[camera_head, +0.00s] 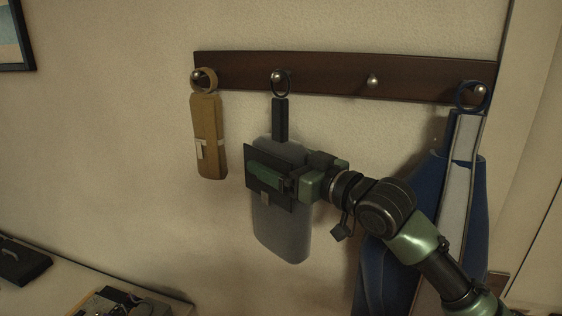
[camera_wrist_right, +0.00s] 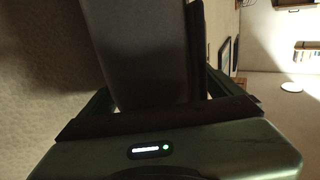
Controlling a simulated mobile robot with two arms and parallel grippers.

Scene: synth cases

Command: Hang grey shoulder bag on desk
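The grey shoulder bag (camera_head: 281,232) is upright against the wall, with a dark flap, a small clasp and a dark strap. The ring (camera_head: 281,83) at the strap's top is at the second peg from the left and appears to be around it. My right gripper (camera_head: 268,175) reaches in from the right and is shut on the bag at the flap. In the right wrist view the grey bag (camera_wrist_right: 145,50) stands between the gripper's fingers (camera_wrist_right: 160,98); the far finger is partly hidden. My left gripper is not in view.
A dark wooden peg rail (camera_head: 330,75) is on the wall. A tan case (camera_head: 207,130) hangs on the left peg and a blue bag (camera_head: 470,135) on the right peg, partly behind my arm. The third peg (camera_head: 373,81) is bare. A surface with dark objects (camera_head: 115,302) is at lower left.

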